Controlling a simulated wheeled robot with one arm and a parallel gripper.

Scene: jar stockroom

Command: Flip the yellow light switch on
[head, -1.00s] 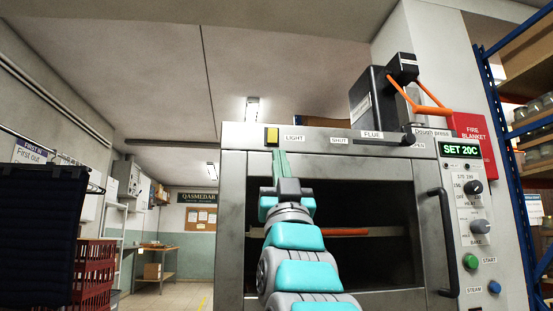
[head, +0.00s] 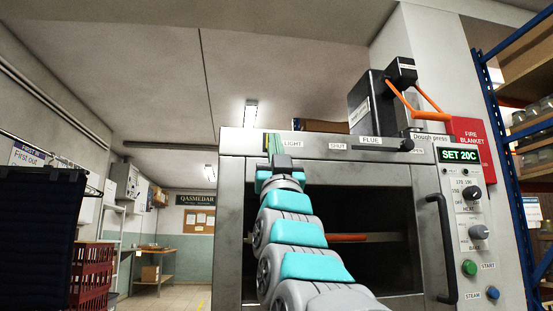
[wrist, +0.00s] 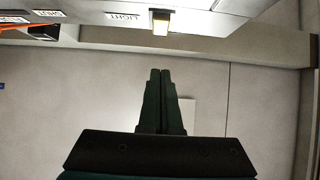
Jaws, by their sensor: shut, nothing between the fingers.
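The yellow light switch (wrist: 161,22) sits on the top front panel of a steel oven, beside the LIGHT label (head: 292,142). In the head view the switch is mostly hidden behind my fingers. My gripper (head: 274,142) is shut and empty, in front of the panel at the switch. In the wrist view, which looks upside down, my closed fingertips (wrist: 160,72) line up with the switch, with a gap between them in the picture. I cannot tell from the switch which way it is set.
The oven front (head: 231,215) has a dark window, a black vertical handle (head: 441,245) and a knob panel at right. A flue slider knob (head: 407,145) is on the same top panel. A black device with an orange handle (head: 430,115) stands above. Red crates (head: 92,270) stand at left.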

